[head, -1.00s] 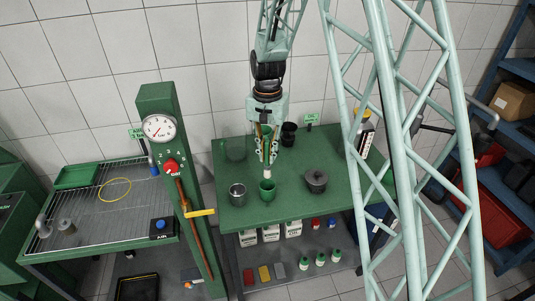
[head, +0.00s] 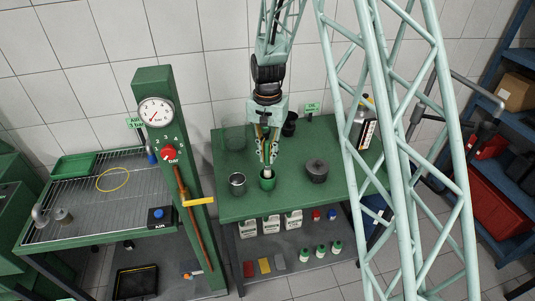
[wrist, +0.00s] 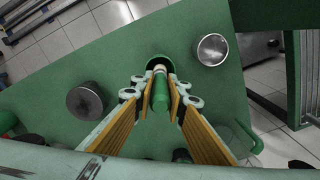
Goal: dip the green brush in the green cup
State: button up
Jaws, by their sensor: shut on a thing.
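The green brush (wrist: 160,95) is held upright, handle between my gripper's yellow-padded fingers in the wrist view. My gripper (head: 267,162) is shut on it, above the green bench. The green cup (head: 267,185) stands on the bench directly below. In the head view the brush's pale lower end (head: 267,173) is at the cup's mouth, overlapping the rim. In the wrist view the cup (wrist: 153,61) shows just past the brush, partly hidden by it and the fingers. How deep the tip sits, and whether it touches anything inside, I cannot tell.
On the green bench (head: 290,205), a metal cup (head: 237,190) stands left of the green cup and a dark lidded pot (head: 317,173) right. Behind are a clear container (head: 233,142), a black cup (head: 289,126) and a bottle (head: 363,125). A green gauge post (head: 157,90) stands left.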

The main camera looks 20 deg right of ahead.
aim_at(268, 142)
jog(key=shift+f+b, duration=1.35)
jog(key=shift+f, duration=1)
jog(key=shift+r, duration=0.1)
jog(key=shift+r+p, duration=2.2)
jog(key=shift+r, duration=2.65)
jog(key=shift+r, duration=0.1)
jog(key=shift+r+p, duration=0.9)
jog(key=shift+r, duration=1)
